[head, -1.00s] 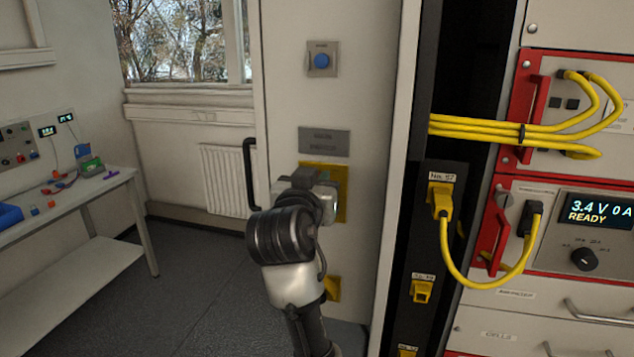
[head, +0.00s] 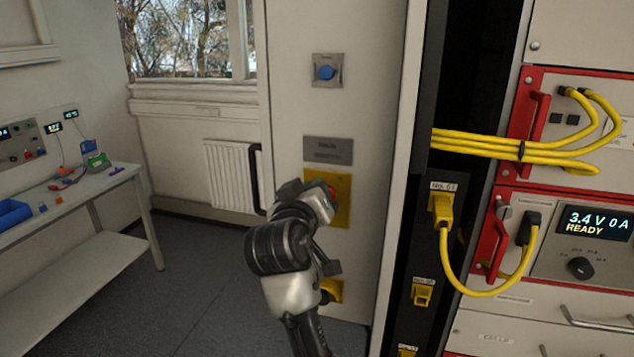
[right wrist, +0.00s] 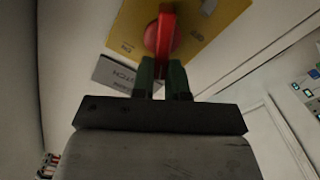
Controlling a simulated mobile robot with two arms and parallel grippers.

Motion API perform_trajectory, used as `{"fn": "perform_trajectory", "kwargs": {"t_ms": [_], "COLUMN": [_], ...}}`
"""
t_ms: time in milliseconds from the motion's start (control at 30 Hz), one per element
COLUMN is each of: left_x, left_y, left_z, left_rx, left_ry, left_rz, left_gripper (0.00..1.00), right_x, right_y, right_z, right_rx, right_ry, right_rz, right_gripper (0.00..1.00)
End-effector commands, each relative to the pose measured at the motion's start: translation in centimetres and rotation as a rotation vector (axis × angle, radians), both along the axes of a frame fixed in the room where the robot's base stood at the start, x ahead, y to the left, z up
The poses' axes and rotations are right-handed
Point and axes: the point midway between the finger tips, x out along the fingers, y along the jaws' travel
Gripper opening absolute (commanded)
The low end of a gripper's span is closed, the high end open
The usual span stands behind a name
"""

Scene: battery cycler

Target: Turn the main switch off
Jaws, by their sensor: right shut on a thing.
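The main switch is a red rotary handle (right wrist: 165,40) on a yellow plate (head: 342,186), on the pale cabinet front below a grey label (head: 328,150). In the right wrist view the handle's red bar points along my fingers, and the yellow plate (right wrist: 205,20) shows behind it. My right gripper (head: 325,193) is at the switch, tilted, with its green-tipped fingers (right wrist: 164,80) shut on the bar's near end. My left gripper is out of view.
A blue button (head: 326,73) sits above the label. A black door handle (head: 257,180) stands at the cabinet's left edge. To the right are yellow cables (head: 480,144) and a rack unit showing READY (head: 594,222). A workbench (head: 60,208) stands at left.

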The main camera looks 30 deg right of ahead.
Motion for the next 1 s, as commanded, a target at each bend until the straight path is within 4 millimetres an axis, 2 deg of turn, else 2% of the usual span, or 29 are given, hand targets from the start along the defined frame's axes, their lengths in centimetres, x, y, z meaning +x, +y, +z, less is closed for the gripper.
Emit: {"fn": "perform_trajectory", "kwargs": {"t_ms": [100, 400, 1000], "left_x": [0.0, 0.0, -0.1], "left_y": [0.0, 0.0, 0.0], "left_z": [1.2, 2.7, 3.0], "left_rx": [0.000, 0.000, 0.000], "left_ry": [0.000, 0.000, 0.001], "left_rz": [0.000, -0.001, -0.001], "left_gripper": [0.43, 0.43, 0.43], "right_x": [0.2, 0.6, 0.9], "right_y": [0.1, 0.4, 0.7], "right_z": [0.2, -0.4, -1.7], "right_rx": [-0.073, -0.258, -0.591], "right_ry": [0.087, 0.302, 0.686], "right_rz": [-0.001, -0.001, -0.004], "right_gripper": [0.00, 0.00, 0.00]}}
